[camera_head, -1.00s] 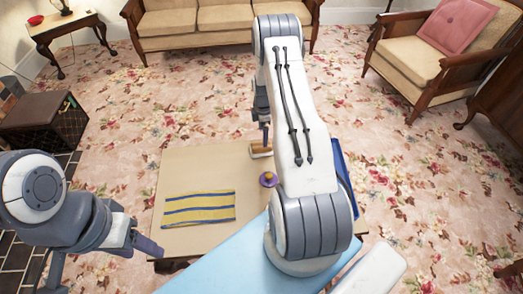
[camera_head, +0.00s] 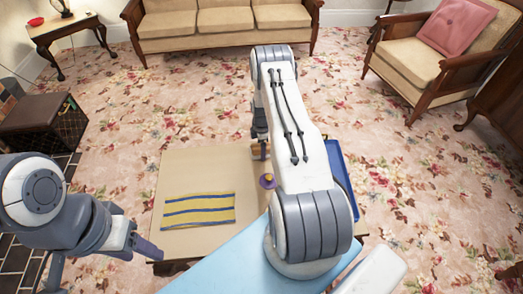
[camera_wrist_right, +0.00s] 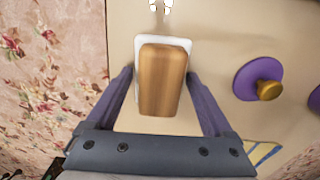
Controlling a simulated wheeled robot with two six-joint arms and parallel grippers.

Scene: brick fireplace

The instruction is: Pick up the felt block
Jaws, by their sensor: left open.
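The felt block (camera_wrist_right: 163,80) has a brown wooden top and a white underside. It lies on the beige table, with my right gripper (camera_wrist_right: 161,72) open around it in the right wrist view. One purple finger is on each side, the tips close to the white edges; I cannot tell whether they touch. In the head view, the block (camera_head: 256,151) is partly hidden by the right gripper. My left gripper (camera_head: 105,262) is open and empty at the lower left, by the table's near left corner.
A purple disc with a gold knob (camera_head: 267,181) stands near the block. A yellow cloth with blue stripes (camera_head: 199,211) lies flat on the table (camera_head: 190,165). A blue tray (camera_head: 340,175) is at the right, partly behind my right arm.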

